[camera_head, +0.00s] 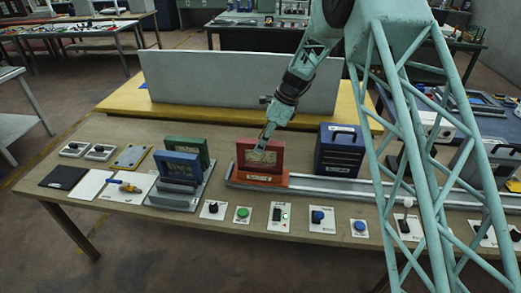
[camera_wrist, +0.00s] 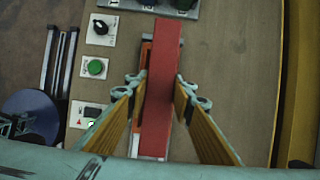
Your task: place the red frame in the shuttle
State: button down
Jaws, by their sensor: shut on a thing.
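The red frame (camera_head: 278,148) stands upright at the orange shuttle (camera_head: 262,181) on the left end of the grey rail. Its lower edge meets the shuttle's top in the head view; I cannot tell whether it is fully seated. My gripper (camera_head: 265,143) reaches down from above at the frame's upper part. In the wrist view the red frame (camera_wrist: 160,85) is a long bar seen from above, between the two fingers of my gripper (camera_wrist: 161,88). A strip of the orange shuttle (camera_wrist: 146,50) shows beside the frame there; the rest is hidden under it.
A dark blue box (camera_head: 340,150) stands behind the rail (camera_head: 370,189) to the right. Control panels with knobs and buttons (camera_head: 242,214) line the front. A grey wall panel (camera_head: 240,82) stands behind.

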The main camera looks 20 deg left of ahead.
jog(key=shift+f, duration=1.6)
jog(key=c, duration=2.3)
grip_release()
jog(key=shift+o, duration=0.2)
jog(key=shift+r, duration=0.15)
jog(key=shift+v, duration=6)
jog(key=shift+r, duration=0.1)
